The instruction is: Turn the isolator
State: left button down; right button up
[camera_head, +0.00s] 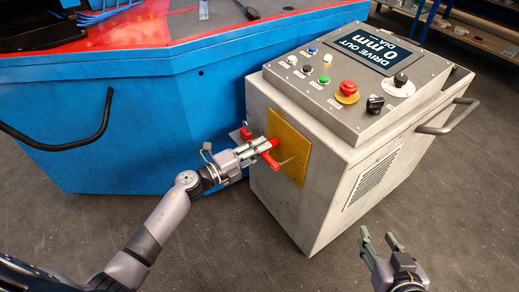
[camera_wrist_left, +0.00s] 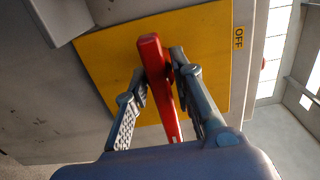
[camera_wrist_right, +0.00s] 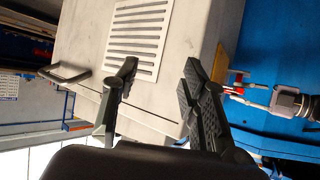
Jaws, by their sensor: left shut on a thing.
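The isolator is a red handle (camera_head: 269,157) on a yellow plate (camera_head: 291,147) on the side of the grey control cabinet. In the left wrist view the red handle (camera_wrist_left: 160,85) stands between the fingers of my left gripper (camera_wrist_left: 158,88), in front of the yellow plate (camera_wrist_left: 110,55) with an "OFF" label (camera_wrist_left: 239,38) at its right edge. My left gripper (camera_head: 262,148) is shut on the red handle. My right gripper (camera_head: 380,243) is open and empty, in front of the cabinet's vented side. The vent (camera_wrist_right: 138,38) shows in the right wrist view.
The grey cabinet (camera_head: 335,150) carries buttons, a red emergency stop (camera_head: 348,88), knobs and a screen (camera_head: 374,48) reading "DRIVE OUT 0 mm". A handle bar (camera_head: 447,120) sticks out at its right. A blue machine (camera_head: 130,120) stands at the left. The grey floor (camera_head: 240,245) in front is clear.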

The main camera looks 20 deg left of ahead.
dwell(0.4)
